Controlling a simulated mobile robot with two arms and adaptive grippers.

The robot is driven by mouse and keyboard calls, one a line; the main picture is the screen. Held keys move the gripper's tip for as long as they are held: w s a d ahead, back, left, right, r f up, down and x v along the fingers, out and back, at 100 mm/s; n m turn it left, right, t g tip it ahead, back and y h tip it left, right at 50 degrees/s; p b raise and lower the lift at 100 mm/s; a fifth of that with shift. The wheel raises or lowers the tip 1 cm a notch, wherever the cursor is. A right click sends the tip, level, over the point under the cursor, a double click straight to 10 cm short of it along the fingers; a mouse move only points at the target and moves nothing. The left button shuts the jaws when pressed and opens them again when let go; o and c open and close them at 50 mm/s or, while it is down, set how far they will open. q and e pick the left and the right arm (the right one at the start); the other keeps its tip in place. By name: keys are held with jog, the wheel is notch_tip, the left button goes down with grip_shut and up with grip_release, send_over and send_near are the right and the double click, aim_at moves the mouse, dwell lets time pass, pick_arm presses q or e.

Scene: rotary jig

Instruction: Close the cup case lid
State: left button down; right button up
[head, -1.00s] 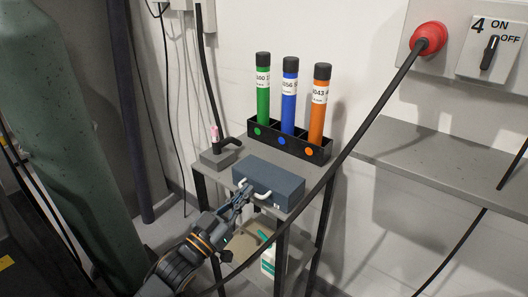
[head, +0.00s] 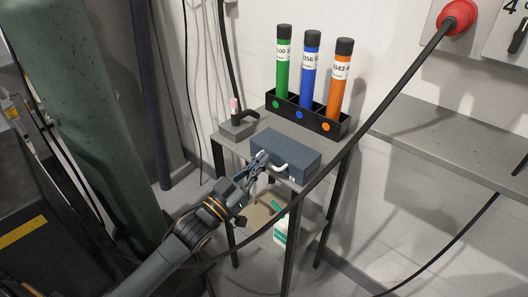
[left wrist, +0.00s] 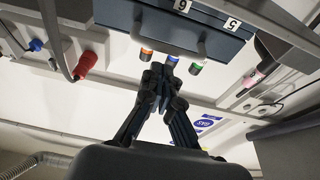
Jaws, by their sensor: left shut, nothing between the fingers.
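The blue-grey cup case (head: 285,148) sits on the small grey table, and its lid looks flat and down. A pale handle (head: 281,168) shows on its front. My left gripper (head: 262,158) is at the front left of the case, fingers shut and empty, and hides part of that front. I cannot tell whether it touches the case. In the left wrist view, the case (left wrist: 205,22) with its handle and white number tags is at the top, above the shut fingertips of my left gripper (left wrist: 165,72). My right gripper is not in view.
A black rack (head: 335,125) with green, blue and orange tubes stands behind the case. A small grey stand (head: 236,131) is to its left. A black cable (head: 385,105) from a red plug crosses the view before the table's right side. A bottle (head: 280,232) is on the lower shelf.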

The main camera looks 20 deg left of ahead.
pick_arm(q)
jog(key=b+v, duration=0.2)
jog(key=v, duration=0.8)
jog(key=a+f+n+g+y, duration=0.1)
jog(key=a+f+g+y, duration=0.1)
jog(key=f, duration=0.8)
jog(key=a+f+n+g+y, duration=0.1)
jog(key=a+f+y, duration=0.15)
jog(key=f, duration=0.75)
jog(key=s+f+g+y, duration=0.1)
jog(key=s+f+g, duration=0.2)
jog(key=f, duration=0.6)
jog(key=s+f+g+y, duration=0.1)
jog(key=s+f+g, duration=0.15)
jog(key=f, duration=0.55)
jog(key=s+d+f+g+p, duration=0.1)
jog(key=s+f+g, duration=0.4)
jog(key=s+f, duration=0.85)
jog(key=s+d+f+g, duration=0.2)
jog(key=s+f, duration=0.2)
jog(key=s, duration=0.6)
jog(key=s+d+f+g, duration=0.3)
jog(key=s+f, duration=0.2)
jog(key=s, duration=0.4)
jog(key=shift+s+f+y+p, duration=0.3)
jog(key=shift+s+y, duration=0.05)
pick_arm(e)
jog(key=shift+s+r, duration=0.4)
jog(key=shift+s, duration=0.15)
